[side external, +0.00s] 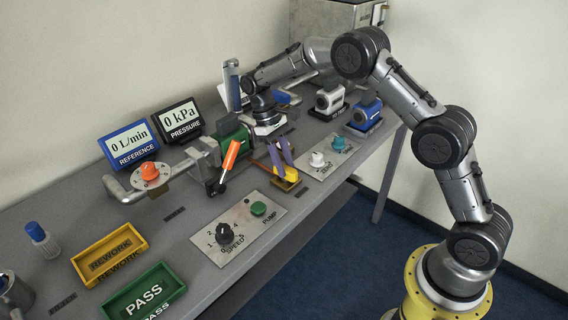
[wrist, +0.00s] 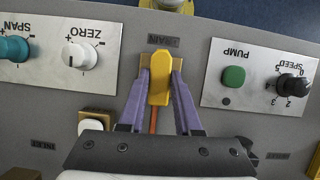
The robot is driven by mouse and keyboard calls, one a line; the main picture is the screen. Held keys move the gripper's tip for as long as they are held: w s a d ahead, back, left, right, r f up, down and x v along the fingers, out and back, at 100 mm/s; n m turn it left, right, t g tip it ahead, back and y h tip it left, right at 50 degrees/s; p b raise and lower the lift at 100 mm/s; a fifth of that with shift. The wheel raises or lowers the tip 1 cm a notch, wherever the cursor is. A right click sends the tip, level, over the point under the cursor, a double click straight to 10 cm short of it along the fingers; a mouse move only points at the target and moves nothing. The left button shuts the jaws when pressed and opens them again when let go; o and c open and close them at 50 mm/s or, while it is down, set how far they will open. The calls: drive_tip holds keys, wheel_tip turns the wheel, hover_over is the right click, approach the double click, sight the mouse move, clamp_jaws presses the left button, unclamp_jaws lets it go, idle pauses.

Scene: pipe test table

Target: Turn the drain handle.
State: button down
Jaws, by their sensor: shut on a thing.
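The drain handle (wrist: 160,80) is a yellow lever on a tan base plate, beside a DRAIN label in the wrist view. My gripper (wrist: 161,78) has purple fingers, one on each side of the handle, shut on it. In the side external view the yellow handle (side external: 292,174) stands at the table's front edge, partly covered by the purple fingers of my gripper (side external: 279,158). The valve body under the handle is mostly hidden.
An orange lever (side external: 230,158) stands close left of my gripper. The pump and speed panel (side external: 240,229) lies in front, and the panel with the zero knob (side external: 318,160) to the right. Two displays (side external: 180,119) read 0. Yellow and green trays (side external: 145,291) are at front left.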

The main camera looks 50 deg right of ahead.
drive_tip(key=shift+r+m, duration=0.1)
drive_tip(key=shift+m, duration=0.3)
drive_tip(key=c, duration=0.6)
unclamp_jaws()
drive_tip(key=v, duration=1.3)
drive_tip(key=shift+d+r, duration=0.15)
drive_tip(key=shift+r, duration=0.2)
drive_tip(key=shift+w, duration=0.1)
